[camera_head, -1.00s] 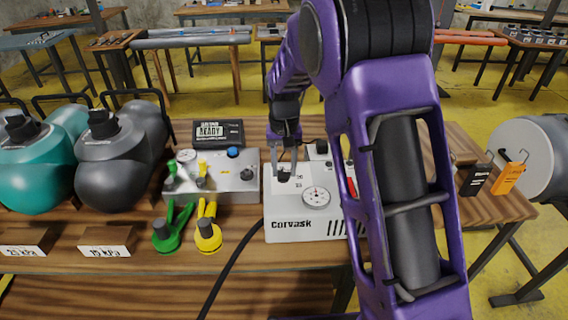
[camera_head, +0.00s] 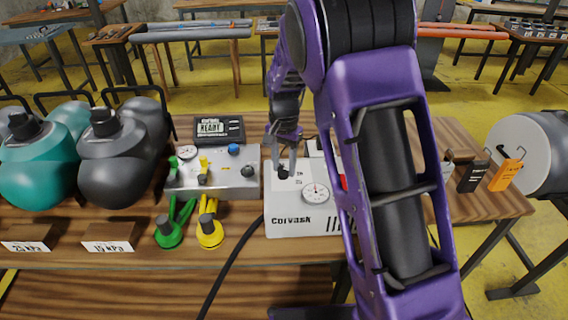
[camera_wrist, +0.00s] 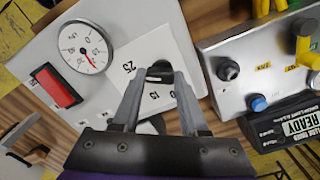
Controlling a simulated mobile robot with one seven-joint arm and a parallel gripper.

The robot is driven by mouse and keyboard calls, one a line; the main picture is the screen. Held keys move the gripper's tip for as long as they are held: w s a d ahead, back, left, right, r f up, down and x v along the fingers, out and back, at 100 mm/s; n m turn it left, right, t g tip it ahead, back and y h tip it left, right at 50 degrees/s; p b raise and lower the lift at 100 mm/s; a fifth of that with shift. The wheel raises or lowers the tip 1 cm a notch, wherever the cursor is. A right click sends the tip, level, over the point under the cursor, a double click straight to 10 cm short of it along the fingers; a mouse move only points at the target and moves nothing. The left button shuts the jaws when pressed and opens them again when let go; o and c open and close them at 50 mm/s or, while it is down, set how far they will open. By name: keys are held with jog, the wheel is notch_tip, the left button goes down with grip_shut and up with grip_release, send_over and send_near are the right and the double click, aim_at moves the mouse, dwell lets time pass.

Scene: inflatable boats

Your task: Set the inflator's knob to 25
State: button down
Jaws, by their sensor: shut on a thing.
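The white Corvask inflator (camera_head: 290,222) stands on the wooden table in the head view, and its white top also fills the left of the wrist view (camera_wrist: 110,20). Its small black knob (camera_wrist: 160,69) sits on a white dial panel with the marks 25, 15 and 0 around it. My gripper (camera_wrist: 161,74) is shut on the knob, one finger on each side; in the head view it reaches down onto the knob (camera_head: 283,171). Which mark the knob points to cannot be told. The inflator's round gauge (camera_wrist: 85,47) has a red needle.
A red switch (camera_wrist: 56,86) is beside the gauge. A metal valve box (camera_head: 225,182) and a black READY display (camera_head: 212,130) stand left of the inflator. Green (camera_head: 168,235) and yellow (camera_head: 210,232) fittings lie in front. My arm hides the inflator's right side.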

aim_at(284, 168)
jog(key=shift+c, duration=2.2)
grip_release()
notch_tip(284, 168, up, 18)
jog(key=shift+f+p, duration=0.25)
jog(key=shift+p, duration=0.1)
